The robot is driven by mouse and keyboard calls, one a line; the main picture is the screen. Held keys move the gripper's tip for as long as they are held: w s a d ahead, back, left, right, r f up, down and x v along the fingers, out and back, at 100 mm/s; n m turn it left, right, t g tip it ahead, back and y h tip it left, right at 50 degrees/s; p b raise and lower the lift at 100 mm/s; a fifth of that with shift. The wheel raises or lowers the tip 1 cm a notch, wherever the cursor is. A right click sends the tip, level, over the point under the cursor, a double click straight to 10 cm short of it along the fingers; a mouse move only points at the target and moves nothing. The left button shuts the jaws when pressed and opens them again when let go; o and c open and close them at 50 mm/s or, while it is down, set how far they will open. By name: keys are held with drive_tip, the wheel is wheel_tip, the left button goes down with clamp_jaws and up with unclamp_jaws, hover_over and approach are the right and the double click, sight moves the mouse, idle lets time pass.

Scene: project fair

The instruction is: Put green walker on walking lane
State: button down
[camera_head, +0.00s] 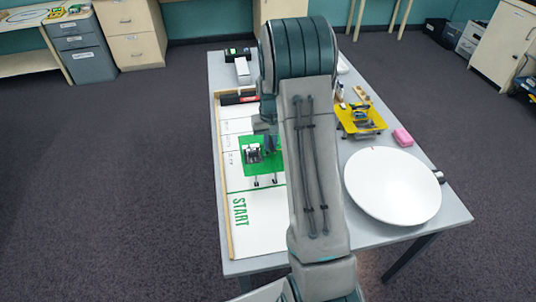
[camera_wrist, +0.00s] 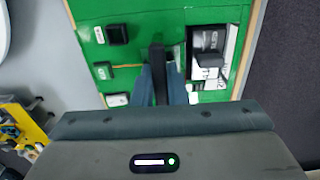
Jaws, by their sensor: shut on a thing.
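The green walker (camera_head: 249,172) has a flat green plate with small parts on top and thin legs below. It is over the walking lane (camera_head: 262,238), a white board with a wooden edge and green START lettering. My gripper (camera_head: 266,136) is at the walker's top from above. In the wrist view, my gripper (camera_wrist: 166,88) has its fingers closed on a dark upright part of the green walker (camera_wrist: 140,22). I cannot tell whether the legs touch the lane. My arm hides the lane's right side.
A yellow walker (camera_head: 362,123), a pink block (camera_head: 402,137) and a large white disc (camera_head: 392,186) are on the table's right side. A black and red item (camera_head: 238,98) lies at the lane's far end. A white box (camera_head: 243,71) stands behind it.

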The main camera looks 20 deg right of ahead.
sight(268, 152)
drive_tip(key=shift+s+a+f, duration=0.45)
drive_tip(key=shift+s+a, duration=0.1)
drive_tip(key=shift+a, duration=0.05)
drive_tip(key=shift+s+f, duration=0.1)
drive_tip(key=shift+f, duration=0.2)
drive_tip(key=shift+f+p, duration=0.5)
drive_tip(key=shift+f, duration=1.3)
drive_tip(key=shift+f, duration=0.15)
drive_tip(key=c, duration=1.5)
unclamp_jaws()
drive_tip(key=shift+o, duration=0.2)
